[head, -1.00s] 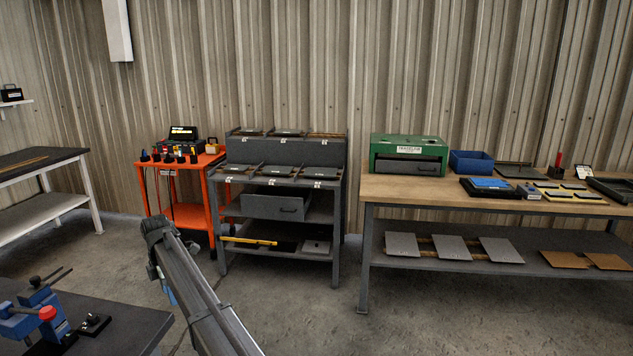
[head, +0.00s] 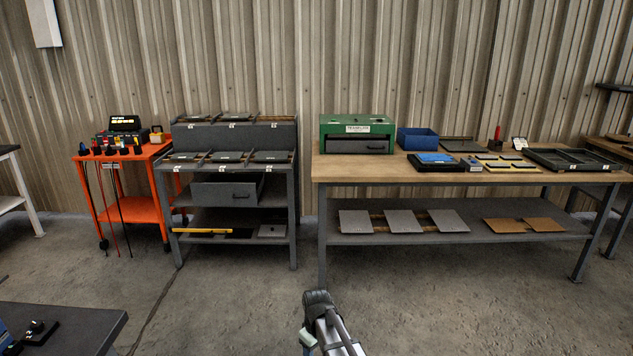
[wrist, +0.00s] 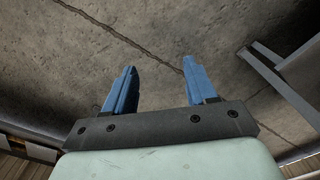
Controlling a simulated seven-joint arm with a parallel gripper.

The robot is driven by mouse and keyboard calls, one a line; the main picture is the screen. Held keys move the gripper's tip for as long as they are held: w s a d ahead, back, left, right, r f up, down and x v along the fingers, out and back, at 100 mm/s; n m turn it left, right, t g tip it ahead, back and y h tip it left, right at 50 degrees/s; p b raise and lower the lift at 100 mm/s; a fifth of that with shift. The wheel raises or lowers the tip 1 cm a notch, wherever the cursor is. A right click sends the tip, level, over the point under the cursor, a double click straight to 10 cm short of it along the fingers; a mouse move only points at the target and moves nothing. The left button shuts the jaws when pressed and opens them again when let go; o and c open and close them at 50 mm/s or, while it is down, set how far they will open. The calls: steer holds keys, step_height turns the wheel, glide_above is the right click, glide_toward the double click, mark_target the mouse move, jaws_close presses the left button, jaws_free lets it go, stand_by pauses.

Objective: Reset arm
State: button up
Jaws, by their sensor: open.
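In the wrist view my gripper (wrist: 160,88) shows two blue fingers spread wide apart, with nothing between them. Bare concrete floor with a crack lies beyond the fingertips. In the head view my arm reaches up from the bottom edge, a little right of the middle, over the floor in front of the workbench. The fingers are hardly visible there. The gripper touches nothing that I can see.
A wooden-topped workbench (head: 350,174) holds a green box (head: 338,127), a blue bin (head: 417,138) and trays. Left of it stand a grey shelf rack (head: 222,222) and an orange cart (head: 124,203). A dark table corner (head: 70,322) is at lower left. The floor between is clear.

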steer(key=s+d+f+m, duration=0.2)
steer(key=s+d+m, duration=0.3)
steer(key=d, duration=0.4)
steer(key=s+d+f+m, duration=0.3)
steer(key=s+d+m, duration=0.1)
steer(key=s+d, duration=0.4)
steer(key=s+f+g, duration=0.3)
steer(key=s+f, duration=0.7)
steer(key=s, duration=0.4)
steer(key=s+f+g, duration=0.3)
steer(key=s+f, duration=0.7)
steer(key=s, duration=0.5)
steer(key=shift+s+f+g, duration=0.25)
steer(key=shift+g, duration=0.15)
